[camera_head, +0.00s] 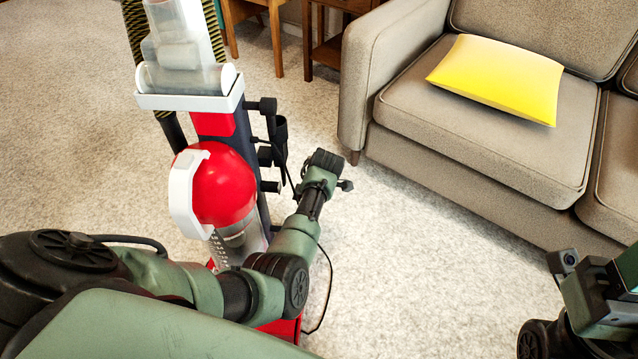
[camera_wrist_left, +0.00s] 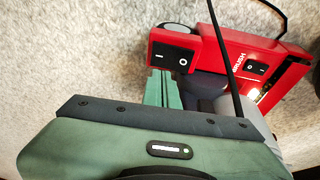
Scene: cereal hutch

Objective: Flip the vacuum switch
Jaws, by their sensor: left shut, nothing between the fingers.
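The red and white upright vacuum (camera_head: 222,185) stands on the carpet in the head view, partly behind my left arm. In the left wrist view its red base (camera_wrist_left: 245,60) carries a black rocker switch (camera_wrist_left: 172,53) marked with a line and a circle. My right gripper's body (camera_head: 610,300) shows at the right edge, fingers unseen.
A black cord (camera_wrist_left: 228,75) crosses in front of the vacuum base. A beige sofa (camera_head: 475,135) with a yellow cushion (camera_head: 500,78) stands at the right. Wooden furniture (camera_head: 330,45) stands behind. The carpet (camera_head: 400,270) between vacuum and sofa is mostly clear.

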